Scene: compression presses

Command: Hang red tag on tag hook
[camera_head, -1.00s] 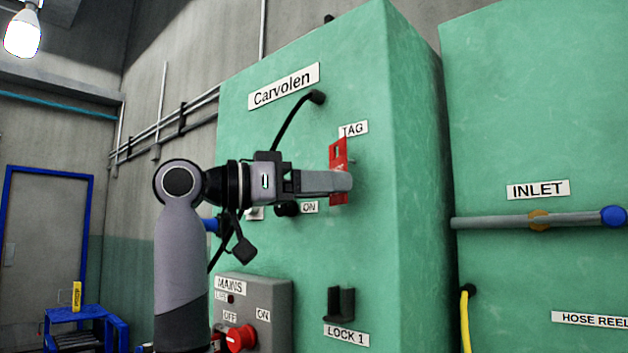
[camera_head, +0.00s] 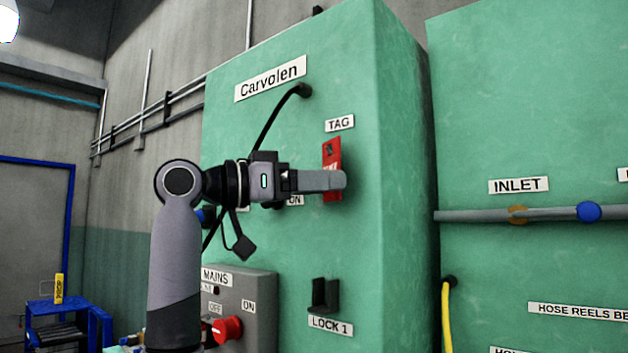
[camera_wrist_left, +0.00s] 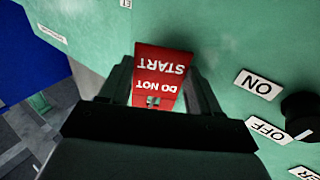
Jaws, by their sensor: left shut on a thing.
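The red tag (camera_head: 332,155) stands upright close to the green press panel, just under the TAG label (camera_head: 339,123). My left gripper (camera_head: 334,181) is shut on the tag, reaching in from the left across its lower half. In the left wrist view the tag (camera_wrist_left: 162,72) sits between the fingers, its "DO NOT START" text upside down. A small metal piece, possibly the tag hook (camera_wrist_left: 152,101), shows at the tag's hole end. I cannot tell whether it passes through the hole. In the head view the hook is not clearly visible. My right gripper is not in view.
The green press (camera_head: 370,250) fills the middle. Below are a grey MAINS box with a red knob (camera_head: 227,329) and a black LOCK 1 bracket (camera_head: 324,296). A black cable (camera_head: 268,125) hangs near my arm. A pipe (camera_head: 470,216) runs along the right press.

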